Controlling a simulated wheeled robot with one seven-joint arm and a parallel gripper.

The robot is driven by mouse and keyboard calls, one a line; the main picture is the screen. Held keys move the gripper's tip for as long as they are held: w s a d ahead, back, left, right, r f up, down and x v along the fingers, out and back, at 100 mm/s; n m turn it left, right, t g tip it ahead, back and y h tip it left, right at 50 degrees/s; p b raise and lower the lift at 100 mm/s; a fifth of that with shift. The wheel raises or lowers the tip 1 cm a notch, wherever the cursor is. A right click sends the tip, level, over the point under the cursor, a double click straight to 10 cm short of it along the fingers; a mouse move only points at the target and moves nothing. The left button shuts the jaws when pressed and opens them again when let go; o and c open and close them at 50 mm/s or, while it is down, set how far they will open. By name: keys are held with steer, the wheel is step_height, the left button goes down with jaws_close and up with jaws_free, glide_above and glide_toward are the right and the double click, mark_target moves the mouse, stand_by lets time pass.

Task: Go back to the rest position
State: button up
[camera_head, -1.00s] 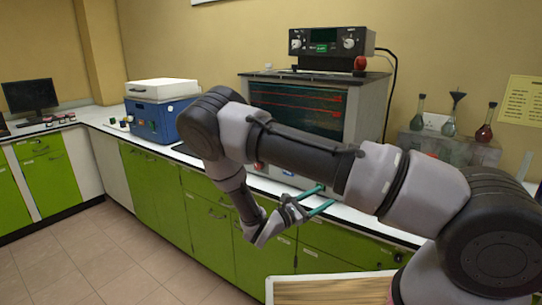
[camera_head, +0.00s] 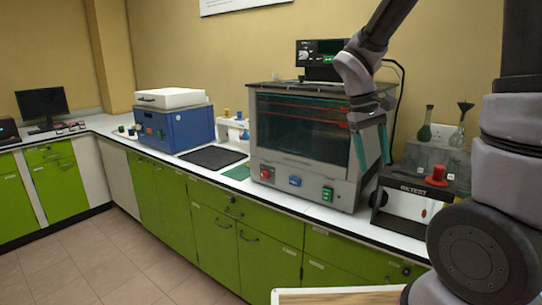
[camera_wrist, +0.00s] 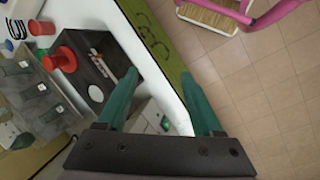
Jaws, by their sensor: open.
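My gripper (camera_head: 372,148) has two green fingers that point down in the head view. It hangs in front of the right side of the large glass-fronted machine (camera_head: 300,135). In the wrist view my gripper (camera_wrist: 165,100) shows its two fingers spread apart with nothing between them. My arm rises at the right of the head view, with its upper part out of the picture. The fingers hide part of the machine's right edge.
The white counter (camera_head: 225,180) runs over green cabinets (camera_head: 210,225). A blue box with a white lid (camera_head: 175,125) stands left of the machine. A dark tester with a red knob (camera_head: 430,185) and flasks (camera_head: 425,130) stand right. The tiled floor (camera_head: 110,265) is clear at left.

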steer(key=s+r+m+t+y, duration=0.2)
steer(key=s+r+m+t, duration=0.1)
steer(key=r, duration=0.4)
steer(key=s+r+m+t+y, duration=0.3)
steer(key=s+r+t, duration=0.2)
steer(key=r, duration=0.3)
steer(key=shift+s+a+m, duration=0.3)
steer(key=shift+m, duration=0.1)
stand_by(0.8)
